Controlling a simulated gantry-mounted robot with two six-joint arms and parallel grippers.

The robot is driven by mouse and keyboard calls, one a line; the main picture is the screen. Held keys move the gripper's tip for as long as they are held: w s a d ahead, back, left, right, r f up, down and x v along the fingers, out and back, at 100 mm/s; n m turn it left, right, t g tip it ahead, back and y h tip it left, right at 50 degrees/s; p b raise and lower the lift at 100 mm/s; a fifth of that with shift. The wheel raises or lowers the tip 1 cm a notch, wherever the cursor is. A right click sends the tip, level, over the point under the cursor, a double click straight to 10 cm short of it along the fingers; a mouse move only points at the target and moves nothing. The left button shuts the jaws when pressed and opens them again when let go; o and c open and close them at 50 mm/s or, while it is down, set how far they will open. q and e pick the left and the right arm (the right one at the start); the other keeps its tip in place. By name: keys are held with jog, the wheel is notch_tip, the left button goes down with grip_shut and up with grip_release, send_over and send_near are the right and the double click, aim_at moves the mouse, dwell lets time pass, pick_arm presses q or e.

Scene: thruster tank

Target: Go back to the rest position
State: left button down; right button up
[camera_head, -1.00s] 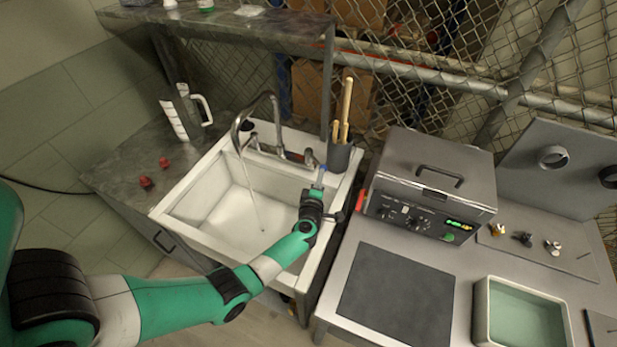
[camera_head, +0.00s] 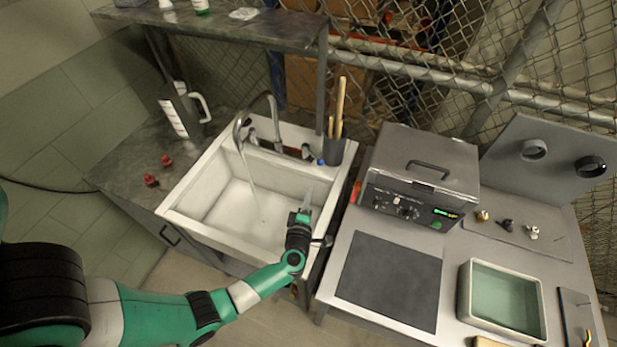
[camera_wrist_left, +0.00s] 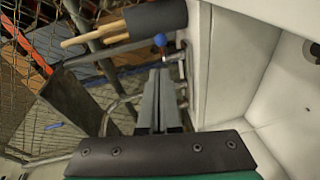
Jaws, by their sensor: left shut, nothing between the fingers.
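My left gripper (camera_head: 307,194) is over the right side of the white sink (camera_head: 190,222), with its arm coming in from the lower left. Its fingers are shut and empty. In the left wrist view the closed fingers (camera_wrist_left: 159,100) point toward the tap area, with a blue-tipped tap handle (camera_wrist_left: 160,40) just beyond them. The blue tip also shows in the head view (camera_head: 321,162), past the fingers. Water runs from the faucet (camera_head: 240,135) into the sink. My right gripper is not in view.
A dark holder with wooden-handled tools (camera_head: 333,150) stands at the sink's back right corner. A grey lidded machine (camera_head: 420,170) and a green-lined tray (camera_head: 503,300) are on the right bench. A measuring jug (camera_head: 178,112) and two red pieces (camera_head: 151,180) are on the left counter.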

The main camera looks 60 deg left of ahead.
pick_arm(q)
jog(key=shift+s+d+r, duration=0.1)
jog(key=shift+s+d, duration=0.2)
jog(key=shift+d, duration=0.3)
